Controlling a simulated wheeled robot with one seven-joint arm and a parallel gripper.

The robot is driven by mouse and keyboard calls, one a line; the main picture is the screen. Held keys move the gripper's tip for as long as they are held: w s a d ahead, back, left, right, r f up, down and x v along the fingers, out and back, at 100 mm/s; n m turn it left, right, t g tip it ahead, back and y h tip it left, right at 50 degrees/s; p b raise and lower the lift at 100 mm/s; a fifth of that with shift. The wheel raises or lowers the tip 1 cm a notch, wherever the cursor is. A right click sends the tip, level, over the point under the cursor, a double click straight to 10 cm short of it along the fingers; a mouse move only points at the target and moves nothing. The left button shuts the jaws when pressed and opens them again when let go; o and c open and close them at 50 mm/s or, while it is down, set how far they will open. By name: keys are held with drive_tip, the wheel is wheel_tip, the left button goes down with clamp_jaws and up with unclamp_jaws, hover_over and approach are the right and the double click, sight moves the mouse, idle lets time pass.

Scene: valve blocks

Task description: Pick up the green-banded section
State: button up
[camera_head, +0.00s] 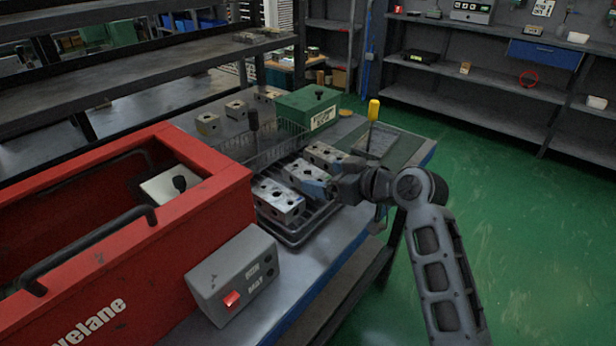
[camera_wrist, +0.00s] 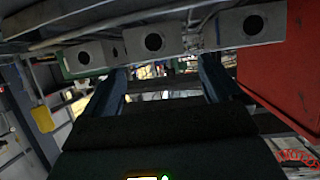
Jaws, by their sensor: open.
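Several grey metal valve sections with round holes lie in a dark tray (camera_head: 292,238) on the bench. A near section (camera_head: 277,200), a middle section (camera_head: 304,174) and a far section (camera_head: 324,155) show in the head view. I cannot make out a green band on any of them. My gripper (camera_head: 328,188) is at the right side of the tray, close beside the middle section, partly hiding it. In the wrist view its two fingers (camera_wrist: 162,88) are apart with nothing held between them. Section faces with dark holes (camera_wrist: 152,42) show beyond the fingertips.
A red toolbox (camera_head: 225,185) and a grey switch box (camera_head: 233,275) stand left of and in front of the tray. A wire basket (camera_head: 262,148) and green box (camera_head: 300,112) are behind. A yellow-handled tool (camera_head: 373,110) stands upright at right. Shelves overhang the left.

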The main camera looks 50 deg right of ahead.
sight(309, 173)
drive_tip(key=shift+x, duration=2.25)
drive_tip(key=shift+p, duration=0.3)
drive_tip(key=c, duration=1.4)
drive_tip(key=shift+r, duration=0.1)
